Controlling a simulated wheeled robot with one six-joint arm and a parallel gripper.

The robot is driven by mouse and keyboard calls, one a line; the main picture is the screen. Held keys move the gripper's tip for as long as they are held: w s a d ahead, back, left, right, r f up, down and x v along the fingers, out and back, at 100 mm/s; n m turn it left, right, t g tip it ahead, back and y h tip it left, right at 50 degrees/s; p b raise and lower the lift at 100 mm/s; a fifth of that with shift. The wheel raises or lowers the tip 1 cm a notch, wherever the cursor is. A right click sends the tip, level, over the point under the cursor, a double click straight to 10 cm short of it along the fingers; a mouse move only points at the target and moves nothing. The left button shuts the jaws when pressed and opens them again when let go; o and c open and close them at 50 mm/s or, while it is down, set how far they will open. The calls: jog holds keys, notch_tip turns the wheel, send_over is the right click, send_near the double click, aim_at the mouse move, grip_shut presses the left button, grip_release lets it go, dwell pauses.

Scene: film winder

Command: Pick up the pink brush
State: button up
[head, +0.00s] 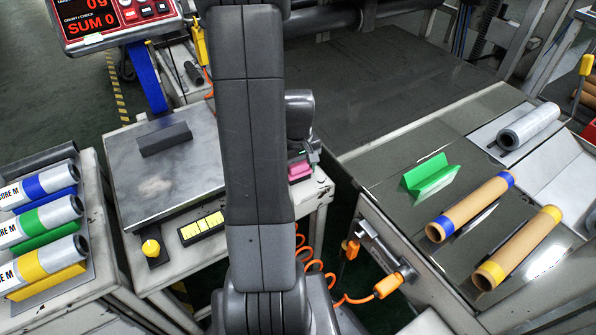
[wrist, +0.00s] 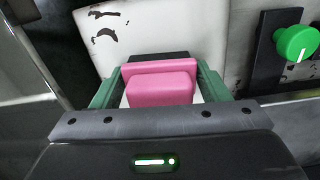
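The pink brush (head: 300,171) lies at the right edge of the grey-topped table, partly hidden by my arm in the head view. In the wrist view the pink brush (wrist: 160,86) is in the middle, between the green fingers of my gripper (wrist: 160,74). One finger stands on each side of it. Slim pale gaps show beside its near block, so the gripper looks open around it. Contact at the fingertips is hard to judge.
A green knob (wrist: 296,43) is right of the brush in the wrist view. An orange coiled hose (head: 318,265) hangs below the table's edge.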

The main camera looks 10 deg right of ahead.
jog(key=c, duration=0.5)
notch_tip(320, 180, up, 10)
jog(key=p, duration=0.3)
